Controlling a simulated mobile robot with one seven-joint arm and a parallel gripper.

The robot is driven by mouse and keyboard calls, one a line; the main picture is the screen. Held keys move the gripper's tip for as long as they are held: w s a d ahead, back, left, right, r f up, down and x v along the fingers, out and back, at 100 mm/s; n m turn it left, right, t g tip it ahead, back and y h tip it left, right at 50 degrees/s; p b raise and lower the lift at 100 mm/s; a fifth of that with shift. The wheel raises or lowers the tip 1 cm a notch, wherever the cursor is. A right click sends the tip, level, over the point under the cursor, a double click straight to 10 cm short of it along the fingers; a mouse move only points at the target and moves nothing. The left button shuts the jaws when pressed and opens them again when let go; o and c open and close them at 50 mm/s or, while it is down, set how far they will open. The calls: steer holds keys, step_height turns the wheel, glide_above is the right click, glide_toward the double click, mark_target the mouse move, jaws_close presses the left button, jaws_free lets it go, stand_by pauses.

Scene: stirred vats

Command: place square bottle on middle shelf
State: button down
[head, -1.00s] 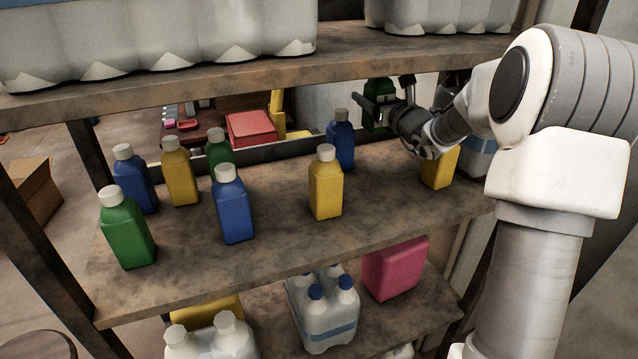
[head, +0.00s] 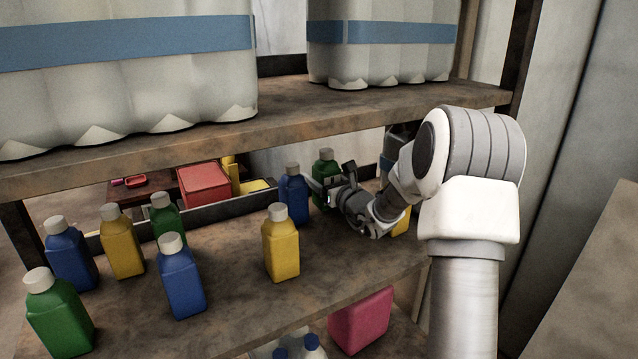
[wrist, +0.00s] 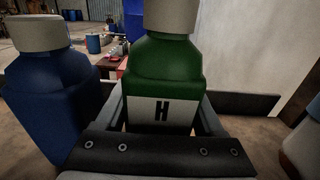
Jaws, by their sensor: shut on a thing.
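My gripper (head: 334,186) is shut on a green square bottle (head: 326,164) with a grey-white cap, at the back right of the middle shelf (head: 235,284).
Several blue, yellow and green bottles stand on the left of the shelf. A yellow bottle (head: 281,245) stands nearer the middle front. Another yellow bottle (head: 401,222) is partly hidden behind my arm. The upper shelf (head: 290,112) holds large white packs. A pink container (head: 362,320) is below.

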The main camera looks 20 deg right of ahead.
steer(key=shift+f, duration=0.65)
steer(key=shift+f, duration=0.15)
jaws_free()
steer(key=s, duration=0.3)
steer(key=s+d+b, duration=0.1)
steer(key=s, duration=0.3)
steer(key=s+d, duration=0.1)
steer(key=s, duration=0.3)
steer(key=shift+s+d+b, duration=0.15)
steer(key=shift+b, duration=0.15)
steer(key=shift+s, duration=0.25)
